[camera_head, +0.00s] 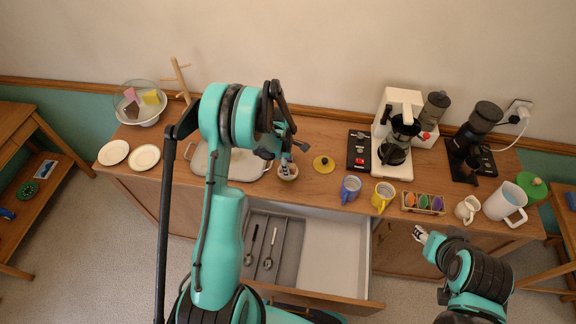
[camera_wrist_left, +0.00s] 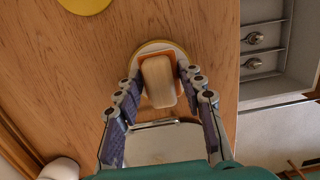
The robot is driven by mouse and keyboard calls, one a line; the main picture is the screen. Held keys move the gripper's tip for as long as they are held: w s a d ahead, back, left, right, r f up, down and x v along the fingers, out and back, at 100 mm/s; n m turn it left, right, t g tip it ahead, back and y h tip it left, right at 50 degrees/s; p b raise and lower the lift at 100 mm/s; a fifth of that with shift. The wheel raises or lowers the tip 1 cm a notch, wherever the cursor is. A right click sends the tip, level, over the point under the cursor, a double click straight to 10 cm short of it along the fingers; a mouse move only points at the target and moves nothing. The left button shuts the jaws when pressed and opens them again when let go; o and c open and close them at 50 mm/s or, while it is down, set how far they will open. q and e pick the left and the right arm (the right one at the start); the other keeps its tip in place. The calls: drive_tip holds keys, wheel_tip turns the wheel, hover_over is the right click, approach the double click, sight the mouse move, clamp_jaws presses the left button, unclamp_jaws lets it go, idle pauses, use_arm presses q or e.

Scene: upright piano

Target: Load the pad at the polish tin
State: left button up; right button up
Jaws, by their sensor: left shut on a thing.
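The round polish tin (camera_head: 288,173) stands open on the wooden counter; its pale yellow rim also shows in the left wrist view (camera_wrist_left: 150,44). My left gripper (camera_head: 287,160) is over the tin, pointing down. In the left wrist view its fingers (camera_wrist_left: 158,88) are shut on the pad, a beige block (camera_wrist_left: 158,82) with an orange layer under it. The pad lies over the tin's opening and hides most of the inside; I cannot tell whether it touches the polish. My right gripper (camera_head: 421,234) is in front of the counter at the right, away from the tin; its jaws are too small to read.
A yellow lid (camera_head: 323,165) lies right of the tin. A pale tray (camera_head: 243,169) is at its left. Mugs (camera_head: 350,188) (camera_head: 383,195) and a coffee machine (camera_head: 397,150) stand to the right. An open drawer (camera_head: 335,262) with spoons juts out below.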

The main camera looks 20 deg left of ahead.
use_arm(q)
drive_tip(key=shift+r+p, duration=0.45)
drive_tip(key=shift+r, duration=0.25)
drive_tip(key=shift+r+p, duration=1.25)
drive_tip(key=shift+r, duration=1.55)
drive_tip(key=shift+f, duration=0.1)
